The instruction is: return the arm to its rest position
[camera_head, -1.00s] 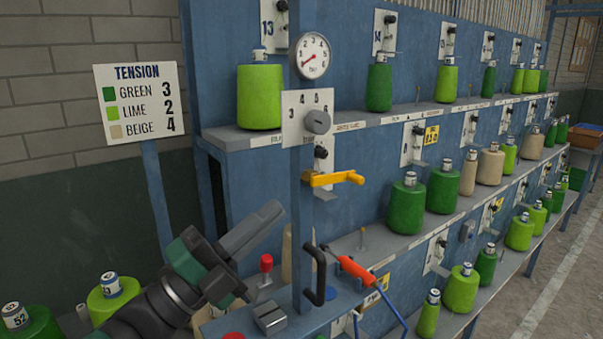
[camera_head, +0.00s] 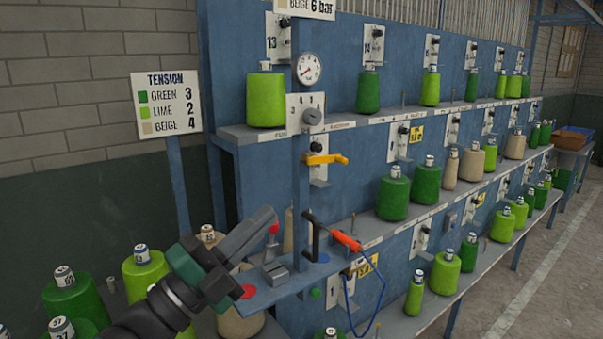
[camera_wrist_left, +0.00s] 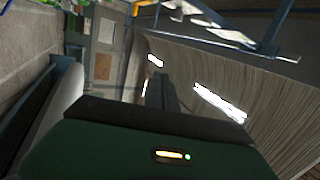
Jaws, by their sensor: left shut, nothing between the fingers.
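My left arm comes in from the lower left in the head view. Its gripper (camera_head: 262,222) points up and to the right, with its fingers together and nothing between them. It is in front of the blue rack, left of the blue post and near the small red-knobbed lever (camera_head: 272,238). In the left wrist view the dark gripper (camera_wrist_left: 163,90) points toward a corrugated wall and bright lights, with no object at its tips. My right gripper is not in view.
The blue rack (camera_head: 345,185) holds green, lime and beige spools on several shelves. A tension sign (camera_head: 166,103) stands left. Spools (camera_head: 73,295) crowd the lower left.

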